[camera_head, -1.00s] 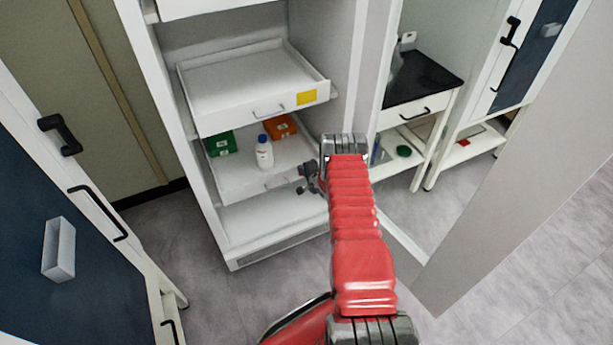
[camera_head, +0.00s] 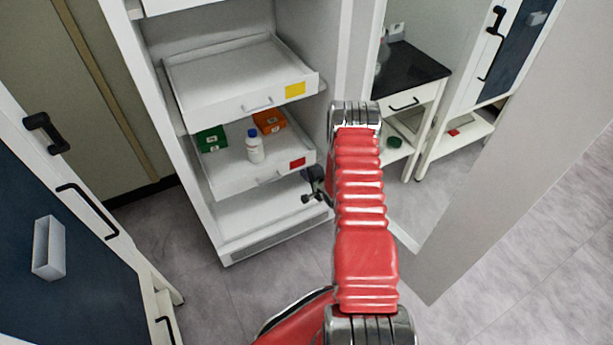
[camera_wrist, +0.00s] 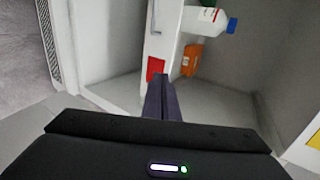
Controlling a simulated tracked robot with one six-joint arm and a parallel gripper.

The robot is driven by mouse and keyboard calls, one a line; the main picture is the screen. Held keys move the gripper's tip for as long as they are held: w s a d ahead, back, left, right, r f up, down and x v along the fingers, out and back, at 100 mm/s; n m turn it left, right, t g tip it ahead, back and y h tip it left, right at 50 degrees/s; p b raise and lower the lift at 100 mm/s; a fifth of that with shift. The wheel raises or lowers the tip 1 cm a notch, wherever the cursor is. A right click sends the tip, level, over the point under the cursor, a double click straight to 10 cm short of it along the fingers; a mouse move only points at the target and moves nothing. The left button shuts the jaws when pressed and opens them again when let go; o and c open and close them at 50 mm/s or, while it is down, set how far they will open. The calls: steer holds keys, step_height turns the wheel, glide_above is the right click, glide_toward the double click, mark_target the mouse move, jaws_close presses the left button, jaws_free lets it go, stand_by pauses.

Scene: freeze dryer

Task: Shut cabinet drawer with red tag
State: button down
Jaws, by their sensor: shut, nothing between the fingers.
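The red-tag drawer (camera_head: 240,185) is the lower white drawer in the open cabinet. Its red tag (camera_head: 297,163) is at the right end of its front, right of the handle. Its inside shows, so it looks at least partly pulled out; how far is hard to tell. My gripper (camera_head: 308,198) is shut and empty, just right of and below the tag. In the wrist view my fingers (camera_wrist: 162,98) point at the drawer front, close to the red tag (camera_wrist: 155,69); I cannot tell whether they touch.
A white bottle (camera_head: 255,148), a green box (camera_head: 211,140) and an orange box (camera_head: 269,121) stand in the red-tag drawer. The yellow-tag drawer (camera_head: 222,75) above is pulled out. A cabinet door (camera_head: 480,180) stands open at the right. Floor is clear in front.

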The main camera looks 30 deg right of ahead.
steer(key=shift+v, duration=0.9)
